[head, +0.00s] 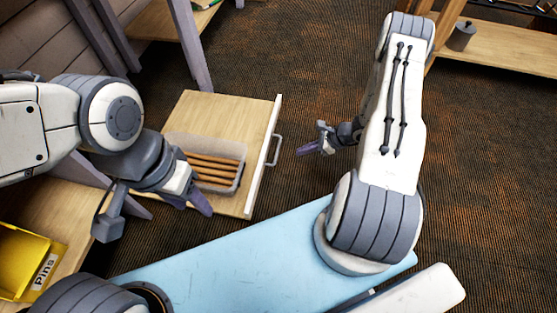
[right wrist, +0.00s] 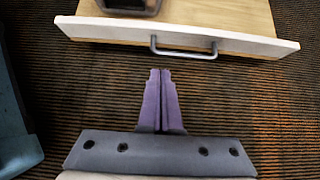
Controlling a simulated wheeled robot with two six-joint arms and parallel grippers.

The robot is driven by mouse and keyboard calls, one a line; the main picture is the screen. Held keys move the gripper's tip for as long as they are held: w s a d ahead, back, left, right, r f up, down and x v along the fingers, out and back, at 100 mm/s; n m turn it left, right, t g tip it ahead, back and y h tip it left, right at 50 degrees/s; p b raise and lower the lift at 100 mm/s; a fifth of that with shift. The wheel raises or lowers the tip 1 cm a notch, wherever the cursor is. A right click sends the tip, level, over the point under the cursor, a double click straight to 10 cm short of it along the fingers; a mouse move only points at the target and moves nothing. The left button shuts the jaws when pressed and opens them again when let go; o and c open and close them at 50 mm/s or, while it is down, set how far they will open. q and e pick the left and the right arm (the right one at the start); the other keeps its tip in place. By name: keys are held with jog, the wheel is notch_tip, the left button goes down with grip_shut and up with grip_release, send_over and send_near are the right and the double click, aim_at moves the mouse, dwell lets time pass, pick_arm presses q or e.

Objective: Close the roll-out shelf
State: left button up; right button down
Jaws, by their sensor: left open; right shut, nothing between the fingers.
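The roll-out shelf (head: 205,108) is a light wooden board, pulled out from the unit at the left in the head view. Its white front edge (head: 262,160) carries a grey bar handle (head: 274,150). In the right wrist view the white front (right wrist: 100,30) and handle (right wrist: 184,53) lie just beyond my fingertips. My right gripper (head: 304,150) is shut and empty, apart from the handle and to its right; it also shows in the right wrist view (right wrist: 160,72). My left gripper (head: 190,205) is open and empty over the near side of the shelf, partly covering it.
A clear bin (head: 238,176) of brown rods sits on the shelf. A yellow bin (head: 25,262) marked "Pins" stands at lower left. A grey post (head: 190,45) rises behind the shelf. Open carpet (head: 300,90) lies right of the shelf; another wooden unit (head: 500,45) stands at far right.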

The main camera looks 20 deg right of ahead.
aim_at(264, 159)
jog(key=b+x, duration=0.5)
jog(key=x, duration=0.5)
jog(key=shift+s+d+f, duration=0.1)
jog(key=w+a+b, duration=0.2)
jog(key=shift+a, duration=0.4)
jog(key=shift+w+a, duration=0.2)
jog(key=shift+a, duration=0.1)
jog(key=shift+r, duration=0.2)
jog(key=shift+a, duration=0.1)
